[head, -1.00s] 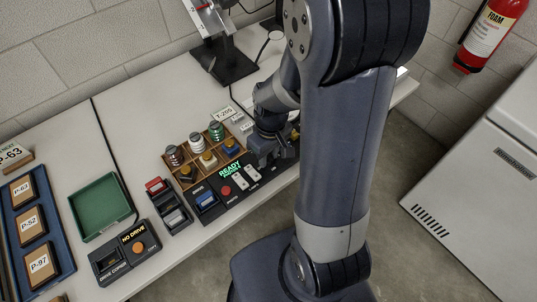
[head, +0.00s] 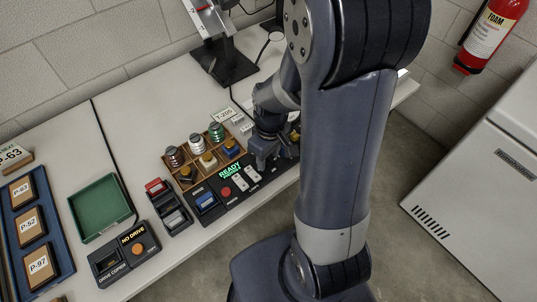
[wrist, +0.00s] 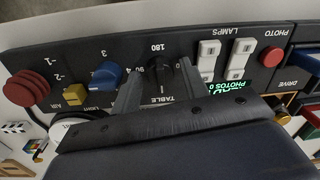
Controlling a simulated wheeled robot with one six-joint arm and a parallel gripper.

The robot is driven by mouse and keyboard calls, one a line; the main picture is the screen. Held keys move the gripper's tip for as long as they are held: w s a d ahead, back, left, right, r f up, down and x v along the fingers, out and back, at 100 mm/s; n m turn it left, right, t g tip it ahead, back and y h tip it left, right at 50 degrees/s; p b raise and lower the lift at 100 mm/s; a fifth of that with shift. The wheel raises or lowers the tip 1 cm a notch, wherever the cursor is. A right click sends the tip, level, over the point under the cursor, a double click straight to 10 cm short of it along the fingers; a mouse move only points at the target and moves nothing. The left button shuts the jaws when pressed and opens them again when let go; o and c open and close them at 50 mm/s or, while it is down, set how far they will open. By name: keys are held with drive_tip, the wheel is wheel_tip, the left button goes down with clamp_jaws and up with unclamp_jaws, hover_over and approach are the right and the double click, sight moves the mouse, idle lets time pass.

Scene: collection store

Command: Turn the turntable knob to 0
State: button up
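The turntable knob (wrist: 160,74) is a dark knob on the black control panel (wrist: 120,55) in the wrist view, with TABLE printed below it and 180 above. A 90 mark is partly visible to its left.
Beside the knob in the wrist view are a blue knob (wrist: 107,76), a yellow knob (wrist: 75,95), a red stepped knob (wrist: 27,88), white lamp switches (wrist: 208,56) and a red button (wrist: 272,57).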

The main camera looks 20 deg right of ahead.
sight(270, 158)
drive_tip(key=shift+o, duration=0.7)
drive_tip(key=shift+r, duration=0.1)
drive_tip(key=shift+r, duration=0.25)
wheel_tip(270, 158, up, 10)
drive_tip(key=p, duration=0.1)
drive_tip(key=shift+w+d, duration=0.15)
drive_tip(key=shift+d, duration=0.1)
drive_tip(key=f, duration=0.7)
drive_tip(key=f+b, duration=0.1)
drive_tip(key=f, duration=0.2)
drive_tip(key=shift+a+f, duration=0.2)
drive_tip(key=shift+a, duration=0.05)
drive_tip(key=shift+f, duration=0.2)
